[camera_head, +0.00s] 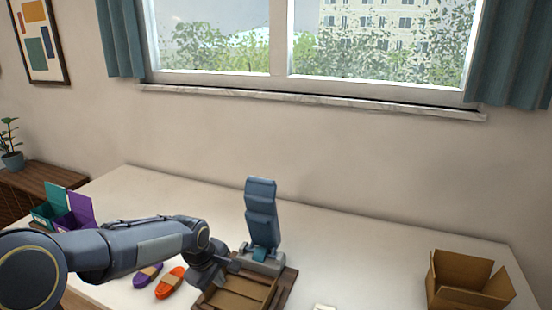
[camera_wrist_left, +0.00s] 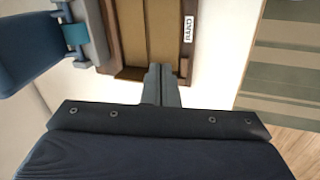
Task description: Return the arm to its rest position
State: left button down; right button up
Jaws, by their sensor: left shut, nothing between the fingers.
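My left arm comes in from the left in the head view and ends in my left gripper (camera_head: 232,266), just above the wooden tray (camera_head: 286,291). The gripper's two fingers are together, with nothing between them; they also show shut in the left wrist view (camera_wrist_left: 160,72), over the tray's edge. The tray (camera_wrist_left: 186,62) has a dark frame, a lighter brown inside and a small white label. A blue-grey upright clamp-like device (camera_head: 262,212) stands at the tray's back edge. An orange cord bundle (camera_head: 170,284) and a purple one (camera_head: 148,275) lie left of the tray. My right gripper is not in view.
An open cardboard box (camera_head: 466,290) stands at the right of the white table (camera_head: 370,250). The table between tray and cardboard box is mostly clear.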

pick_arm(q)
jog(key=s+a+r+m+t+h, duration=0.1)
jog(key=s+a+r+m, duration=0.25)
jog(key=s, duration=0.45)
jog(key=s+a+r+m, duration=0.25)
jog(key=s+r, duration=0.25)
jog(key=s, duration=0.3)
jog(key=s+d+f+m+t+h, duration=0.1)
jog(key=s+m, duration=0.4)
jog(key=s, duration=0.9)
jog(key=shift+f, duration=0.45)
jog(key=shift+d, duration=0.1)
